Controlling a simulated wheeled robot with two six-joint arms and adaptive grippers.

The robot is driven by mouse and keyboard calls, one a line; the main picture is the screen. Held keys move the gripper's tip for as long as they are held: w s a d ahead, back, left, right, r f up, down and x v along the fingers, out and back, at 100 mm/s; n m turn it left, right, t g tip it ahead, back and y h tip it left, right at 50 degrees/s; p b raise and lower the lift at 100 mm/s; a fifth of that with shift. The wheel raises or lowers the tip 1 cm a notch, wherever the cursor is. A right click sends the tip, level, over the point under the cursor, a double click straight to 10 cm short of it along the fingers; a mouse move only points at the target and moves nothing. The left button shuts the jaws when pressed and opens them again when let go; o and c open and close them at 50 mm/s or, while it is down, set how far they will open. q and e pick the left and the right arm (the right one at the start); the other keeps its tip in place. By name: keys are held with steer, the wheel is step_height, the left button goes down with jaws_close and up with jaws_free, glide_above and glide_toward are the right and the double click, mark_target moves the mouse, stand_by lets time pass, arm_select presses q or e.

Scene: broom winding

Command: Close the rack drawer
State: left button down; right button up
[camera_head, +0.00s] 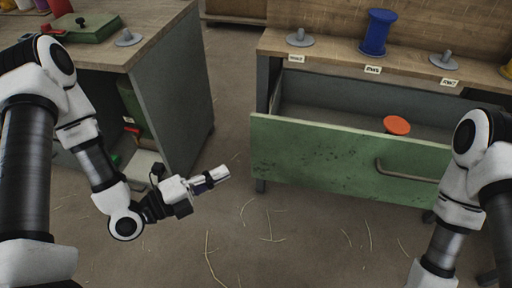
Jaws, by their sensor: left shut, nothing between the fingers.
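The rack drawer (310,152) has a worn green front with a grey bar handle (405,174) at its right. It stands pulled out below the wooden rack top, and its inside shows. An orange round-topped object (397,125) is inside it. My left gripper (219,175) is shut and empty, left of the drawer front and apart from it, pointing right. My right arm comes in at the lower right, and its gripper is out of the picture.
A blue spool (377,32) stands on the rack top between grey peg bases (300,38) (445,61). A grey cabinet (175,95) with a wooden top stands at the left. Straw-strewn floor (290,230) lies clear before the drawer.

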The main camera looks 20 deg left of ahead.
mark_target(269, 140)
arm_select(q)
steer(key=b+x, duration=0.1)
steer(key=x, duration=0.2)
steer(key=a+b+x, duration=0.1)
steer(key=x, duration=0.3)
steer(key=w+b+x, duration=0.1)
steer(key=x, duration=0.3)
steer(key=shift+w+a+b, duration=0.1)
steer(key=shift+w+b, duration=0.1)
steer(key=shift+b, duration=0.2)
steer(key=shift+w, duration=0.5)
arm_select(e)
steer(key=shift+f, duration=2.2)
arm_select(q)
steer(key=shift+w, duration=0.15)
